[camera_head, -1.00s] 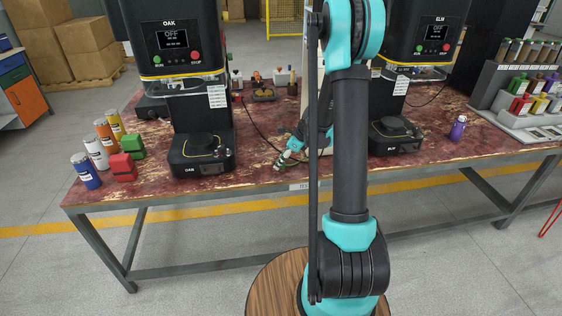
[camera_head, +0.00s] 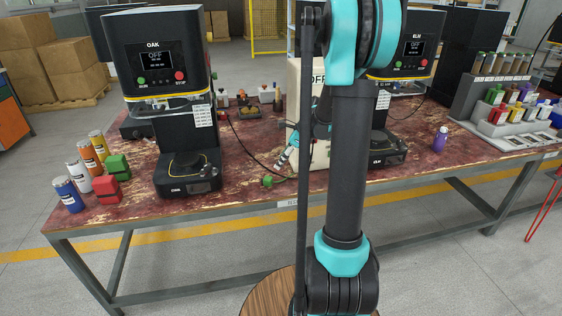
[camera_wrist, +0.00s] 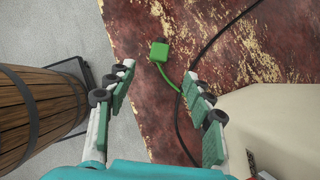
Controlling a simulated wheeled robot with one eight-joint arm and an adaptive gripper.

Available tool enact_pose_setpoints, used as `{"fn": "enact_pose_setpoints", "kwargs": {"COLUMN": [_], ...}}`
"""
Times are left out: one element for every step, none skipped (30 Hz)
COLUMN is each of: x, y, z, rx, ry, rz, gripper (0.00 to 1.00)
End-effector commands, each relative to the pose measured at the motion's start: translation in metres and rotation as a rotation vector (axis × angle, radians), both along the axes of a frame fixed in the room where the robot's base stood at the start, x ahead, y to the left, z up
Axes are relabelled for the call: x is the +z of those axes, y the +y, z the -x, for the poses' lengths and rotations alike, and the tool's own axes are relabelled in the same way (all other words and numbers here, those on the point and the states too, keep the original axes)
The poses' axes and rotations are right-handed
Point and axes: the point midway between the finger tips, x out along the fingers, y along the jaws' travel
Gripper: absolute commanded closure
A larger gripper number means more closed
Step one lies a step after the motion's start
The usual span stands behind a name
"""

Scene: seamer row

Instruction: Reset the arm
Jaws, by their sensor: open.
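My arm stands in the middle of the head view, with my gripper (camera_head: 282,161) behind it, pointing down and left over the worktable's front part. In the wrist view, my gripper (camera_wrist: 160,82) has its two padded fingers wide apart with nothing held between them.
The OAK machine (camera_head: 160,75) stands left and the ELM machine (camera_head: 412,50) right, both screens reading OFF. Several cans and red and green blocks stand at the left. A purple bottle (camera_head: 440,139) stands right. A dark cable (camera_wrist: 189,90) crosses the tabletop. A wooden barrel (camera_wrist: 38,115) stands beside the table.

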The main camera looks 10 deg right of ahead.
Motion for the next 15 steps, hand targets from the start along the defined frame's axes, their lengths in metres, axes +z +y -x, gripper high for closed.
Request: {"fn": "enact_pose_setpoints", "kwargs": {"x": [0.000, 0.000, 0.000, 0.000, 0.000, 0.001, 0.001, 0.002, 0.003, 0.004, 0.005, 0.006, 0.007, 0.007, 0.007], "y": [0.000, 0.000, 0.000, 0.000, 0.001, 0.002, 0.004, 0.005, 0.008, 0.010, 0.013, 0.016, 0.018, 0.020, 0.023], "z": [0.000, 0.000, 0.000, 0.000, 0.002, 0.005, 0.008, 0.013, 0.021, 0.029, 0.037, 0.050, 0.060, 0.071, 0.085], "rx": [0.000, 0.000, 0.000, 0.003, 0.009, 0.025, 0.045, 0.071, 0.118, 0.162, 0.213, 0.291, 0.354, 0.421, 0.512], "ry": [0.000, 0.000, 0.000, -0.001, -0.005, -0.012, -0.023, -0.035, -0.058, -0.078, -0.102, -0.137, -0.164, -0.191, -0.226], "rz": [0.000, 0.000, 0.000, 0.002, 0.005, 0.015, 0.025, 0.040, 0.067, 0.092, 0.120, 0.163, 0.197, 0.233, 0.282], "gripper": [0.48, 0.48, 0.48, 0.48, 0.48, 0.48, 0.48, 0.48, 0.48, 0.48, 0.48, 0.48, 0.48, 0.48, 0.48]}}
